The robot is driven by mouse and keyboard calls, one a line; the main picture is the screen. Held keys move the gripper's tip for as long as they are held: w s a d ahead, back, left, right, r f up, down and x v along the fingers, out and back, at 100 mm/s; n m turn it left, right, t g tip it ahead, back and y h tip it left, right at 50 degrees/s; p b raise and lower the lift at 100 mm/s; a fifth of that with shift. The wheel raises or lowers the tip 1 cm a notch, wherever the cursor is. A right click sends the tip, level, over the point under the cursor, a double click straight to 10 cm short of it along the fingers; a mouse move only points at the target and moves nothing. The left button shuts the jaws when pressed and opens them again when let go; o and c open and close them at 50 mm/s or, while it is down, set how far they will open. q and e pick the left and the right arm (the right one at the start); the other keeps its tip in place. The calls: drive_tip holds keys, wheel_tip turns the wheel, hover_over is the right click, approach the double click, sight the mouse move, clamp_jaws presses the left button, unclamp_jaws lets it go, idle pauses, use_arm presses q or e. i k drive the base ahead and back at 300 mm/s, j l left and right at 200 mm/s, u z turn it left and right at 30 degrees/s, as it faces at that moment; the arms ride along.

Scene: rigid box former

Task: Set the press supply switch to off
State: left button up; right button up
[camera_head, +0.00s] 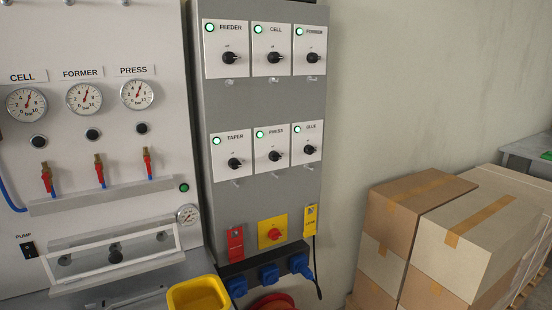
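The press supply switch (275,156) is a black rotary knob on a white plate labelled PRESS. It is the middle switch of the lower row on the grey cabinet (260,102). A green lamp (260,134) on the plate is lit. The knob's exact pointing direction is too small to tell for sure. Neither of my grippers shows in the head view.
TAPER (235,163) and GLUE (309,150) switches flank it closely; FEEDER, CELL and FORMER switches sit above. Below are a red tag (236,243), yellow-plated red switch (272,232) and blue sockets (268,273). Stacked cartons (470,235) stand right; a yellow bin (198,294) stands lower left.

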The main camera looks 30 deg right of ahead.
sight(274, 156)
drive_tip(key=l+z, duration=0.1)
drive_tip(key=z, duration=0.7)
drive_tip(key=l+z, duration=0.1)
drive_tip(key=z, duration=0.25)
drive_tip(key=i+z, duration=0.1)
drive_tip(key=z, duration=0.3)
drive_tip(key=i+l+z, duration=0.1)
drive_tip(key=i+l, duration=0.25)
